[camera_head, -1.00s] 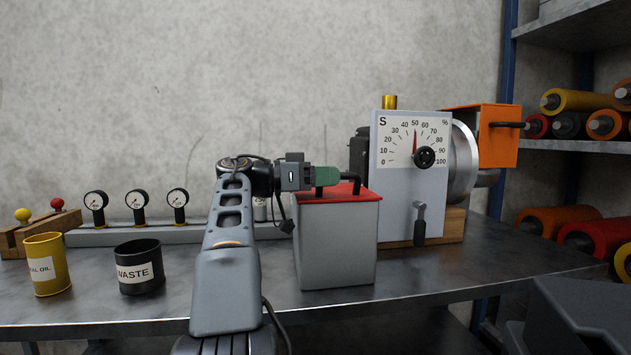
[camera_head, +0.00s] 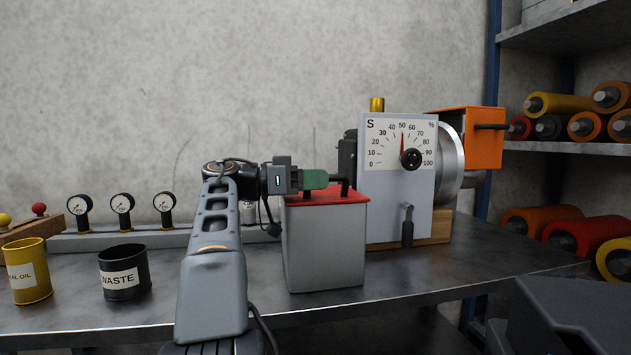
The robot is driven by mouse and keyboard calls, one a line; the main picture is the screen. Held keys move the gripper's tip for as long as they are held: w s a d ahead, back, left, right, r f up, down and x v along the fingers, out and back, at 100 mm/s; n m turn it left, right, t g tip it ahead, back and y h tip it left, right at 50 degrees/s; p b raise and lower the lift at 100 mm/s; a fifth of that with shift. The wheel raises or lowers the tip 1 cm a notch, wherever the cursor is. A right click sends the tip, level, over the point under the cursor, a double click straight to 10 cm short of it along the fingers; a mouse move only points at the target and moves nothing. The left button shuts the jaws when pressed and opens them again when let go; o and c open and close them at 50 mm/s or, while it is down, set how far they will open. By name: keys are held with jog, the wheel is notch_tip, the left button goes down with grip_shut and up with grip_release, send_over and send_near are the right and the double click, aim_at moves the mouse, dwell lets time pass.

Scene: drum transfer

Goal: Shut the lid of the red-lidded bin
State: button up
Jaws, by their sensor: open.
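The red-lidded bin (camera_head: 325,250) is a grey box standing on the bench, right of my arm. Its red lid (camera_head: 330,197) lies flat across the top and looks shut. A dark handle stands up at the lid's right side. My gripper (camera_head: 320,179) is just above the lid, pointing right, with its green part near the handle. The jaws are open, but their tips are small and partly hidden, so I cannot tell whether they touch the handle or lid.
A grey dial machine (camera_head: 397,205) with an orange box (camera_head: 482,140) stands right of the bin. A black waste cup (camera_head: 125,272) and a yellow oil cup (camera_head: 27,270) stand at the left. Several gauges line the back. Shelves with rollers (camera_head: 590,228) are at the right.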

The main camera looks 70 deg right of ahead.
jog(key=p+v, duration=0.3)
jog(key=v, duration=1)
jog(key=shift+w+a+p, duration=0.2)
jog(key=shift+w+p, duration=0.05)
jog(key=shift+p, duration=0.15)
